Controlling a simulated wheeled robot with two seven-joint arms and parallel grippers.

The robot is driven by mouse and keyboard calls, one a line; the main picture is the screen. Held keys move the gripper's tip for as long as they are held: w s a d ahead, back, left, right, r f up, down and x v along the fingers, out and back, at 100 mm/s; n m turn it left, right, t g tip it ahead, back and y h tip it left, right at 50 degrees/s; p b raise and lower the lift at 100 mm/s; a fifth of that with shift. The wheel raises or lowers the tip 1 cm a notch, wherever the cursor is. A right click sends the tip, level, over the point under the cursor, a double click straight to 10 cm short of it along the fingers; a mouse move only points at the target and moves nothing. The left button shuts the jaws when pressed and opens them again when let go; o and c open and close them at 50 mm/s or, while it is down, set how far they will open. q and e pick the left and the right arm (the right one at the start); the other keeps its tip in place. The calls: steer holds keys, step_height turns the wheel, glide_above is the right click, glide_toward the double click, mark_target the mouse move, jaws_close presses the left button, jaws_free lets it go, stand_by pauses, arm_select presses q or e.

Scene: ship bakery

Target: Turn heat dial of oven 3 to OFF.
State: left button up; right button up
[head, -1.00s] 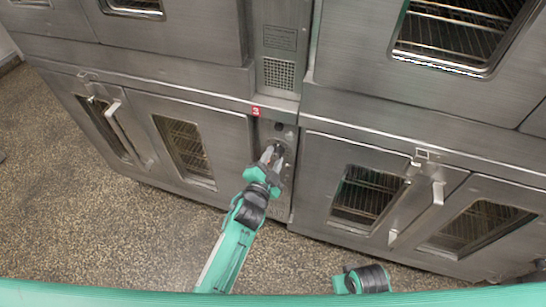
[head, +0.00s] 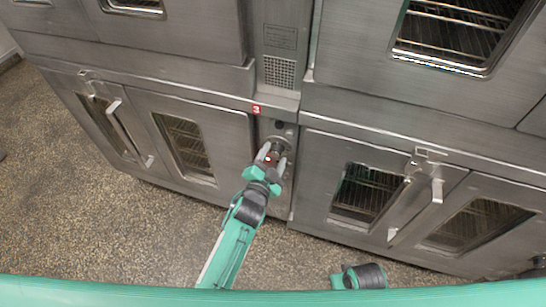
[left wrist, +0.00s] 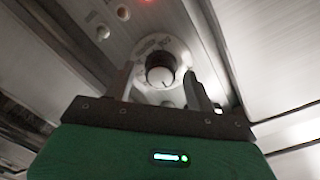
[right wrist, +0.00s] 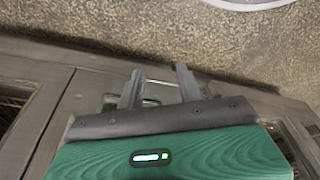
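Oven 3 carries a red "3" label (head: 256,110) at the top of its narrow control panel. In the left wrist view, a round dial (left wrist: 160,69) with a pale face and a printed ring shows between the fingertips of my left gripper (left wrist: 160,85). That gripper is open, one finger on each side of the dial, and contact is not visible. In the head view my left gripper (head: 272,153) is at the panel and covers most of the dial. The printing around it is too blurred to read. My right gripper (right wrist: 159,84) is open and empty.
Oven doors with windows flank the panel, and a door handle (head: 437,191) stands out at right. The speckled floor (head: 110,215) in front is clear.

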arm_select(q)
steer(key=shift+s, duration=0.15)
steer(key=shift+s+a, duration=0.2)
steer(key=shift+s, duration=0.1)
steer(key=v, duration=1.2)
steer(key=shift+s, duration=0.4)
arm_select(e)
steer(key=shift+s+d+f, duration=0.1)
steer(key=shift+s+f, duration=0.25)
steer(key=shift+s, duration=0.2)
